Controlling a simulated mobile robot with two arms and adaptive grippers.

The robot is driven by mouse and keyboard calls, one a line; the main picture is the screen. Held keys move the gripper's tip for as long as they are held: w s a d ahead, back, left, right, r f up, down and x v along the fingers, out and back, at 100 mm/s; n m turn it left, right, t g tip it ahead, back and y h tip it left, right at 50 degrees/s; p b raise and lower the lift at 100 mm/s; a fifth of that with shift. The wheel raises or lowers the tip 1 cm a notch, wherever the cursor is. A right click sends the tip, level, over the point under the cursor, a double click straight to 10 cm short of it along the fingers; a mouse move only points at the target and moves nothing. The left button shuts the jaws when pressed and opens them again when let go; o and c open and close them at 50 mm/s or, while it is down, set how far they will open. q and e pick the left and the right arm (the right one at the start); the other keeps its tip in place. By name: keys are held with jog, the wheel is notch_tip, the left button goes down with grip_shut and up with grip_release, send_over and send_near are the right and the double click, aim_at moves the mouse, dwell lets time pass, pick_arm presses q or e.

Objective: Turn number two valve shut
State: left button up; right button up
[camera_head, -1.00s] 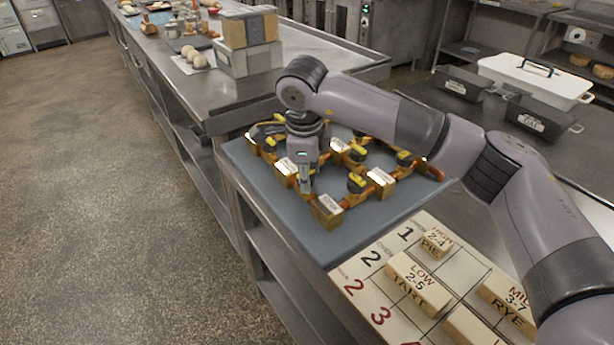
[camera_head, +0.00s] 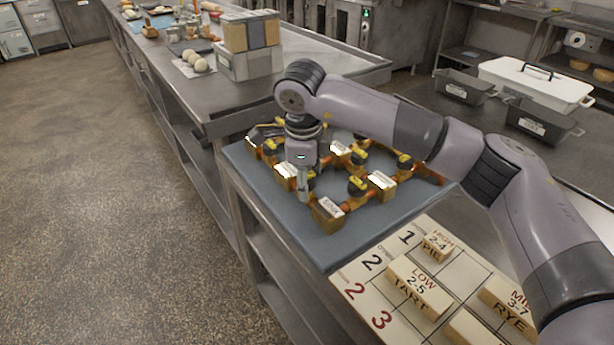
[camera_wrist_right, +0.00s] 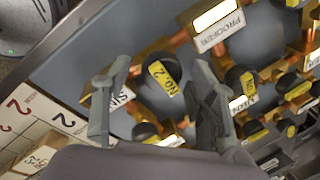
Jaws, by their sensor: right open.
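The number two valve, a dark round knob with a yellow "NO. 2" label (camera_wrist_right: 161,77), shows in the right wrist view between the two fingers of my right gripper (camera_wrist_right: 160,68). The fingers stand apart, one on each side of the knob; I cannot tell whether they touch it. In the head view my right gripper (camera_head: 303,190) points down over the near left part of the valve board (camera_head: 285,218), and it hides this valve there. The board carries copper pipes, brass blocks and several black knobs with yellow tops. My left gripper is not in view.
Neighbouring valve knobs (camera_head: 357,185) stand close to the right gripper. A brass block with a label (camera_head: 327,214) is at the board's near corner. A numbered card (camera_head: 355,283) with wooden blocks (camera_head: 418,285) lies in front. Dark tins (camera_head: 463,86) and a lidded white box (camera_head: 535,82) stand at right.

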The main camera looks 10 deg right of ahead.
jog(key=v, duration=1.2)
dwell(0.3)
